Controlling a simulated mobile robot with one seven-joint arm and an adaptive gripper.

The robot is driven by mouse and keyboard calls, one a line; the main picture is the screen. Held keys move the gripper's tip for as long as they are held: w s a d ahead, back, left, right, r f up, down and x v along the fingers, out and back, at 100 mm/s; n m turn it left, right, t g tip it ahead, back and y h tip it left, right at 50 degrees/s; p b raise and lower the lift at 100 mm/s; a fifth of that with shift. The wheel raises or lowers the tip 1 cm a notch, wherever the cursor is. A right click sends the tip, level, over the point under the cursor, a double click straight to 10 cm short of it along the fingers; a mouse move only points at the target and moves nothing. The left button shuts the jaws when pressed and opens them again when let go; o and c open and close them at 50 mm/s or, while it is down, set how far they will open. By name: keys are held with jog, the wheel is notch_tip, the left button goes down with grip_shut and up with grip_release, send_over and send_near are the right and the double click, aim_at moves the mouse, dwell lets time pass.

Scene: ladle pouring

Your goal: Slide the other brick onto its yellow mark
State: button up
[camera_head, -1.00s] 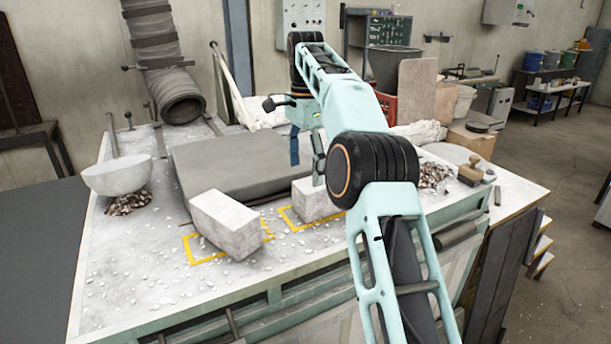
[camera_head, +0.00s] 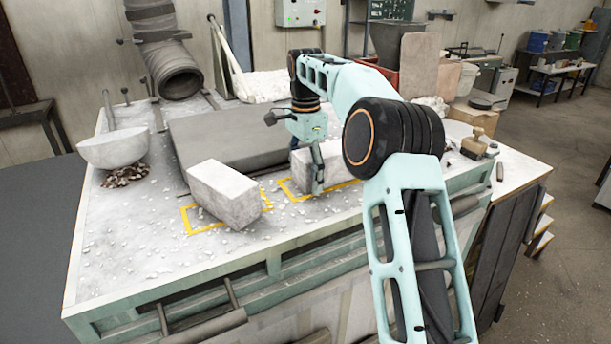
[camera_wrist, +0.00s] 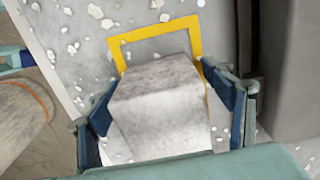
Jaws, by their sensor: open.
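Two pale grey bricks lie on the dusty bench. The left brick (camera_head: 222,194) sits askew over the left yellow mark (camera_head: 190,222), covering part of it. The right brick (camera_head: 302,164) is at the right yellow mark (camera_head: 294,193), partly hidden by my arm. My gripper (camera_head: 316,176) is down at the right brick, with one finger showing in front of it. In the wrist view, my open gripper (camera_wrist: 165,98) has its blue-padded fingers on either side of the brick (camera_wrist: 160,108). The yellow outline (camera_wrist: 150,32) shows beyond the brick's far end and along its right side. Finger contact is unclear.
A grey slab (camera_head: 235,136) lies behind the bricks. A white bowl (camera_head: 112,149) stands at the back left. A wooden-handled tool (camera_head: 474,146) is at the right. White crumbs are scattered about; the bench's front left is otherwise free.

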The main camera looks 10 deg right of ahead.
jog(key=shift+c, duration=0.2)
grip_shut()
dwell(0.4)
jog(key=shift+s+a, duration=0.1)
jog(key=shift+a, duration=0.05)
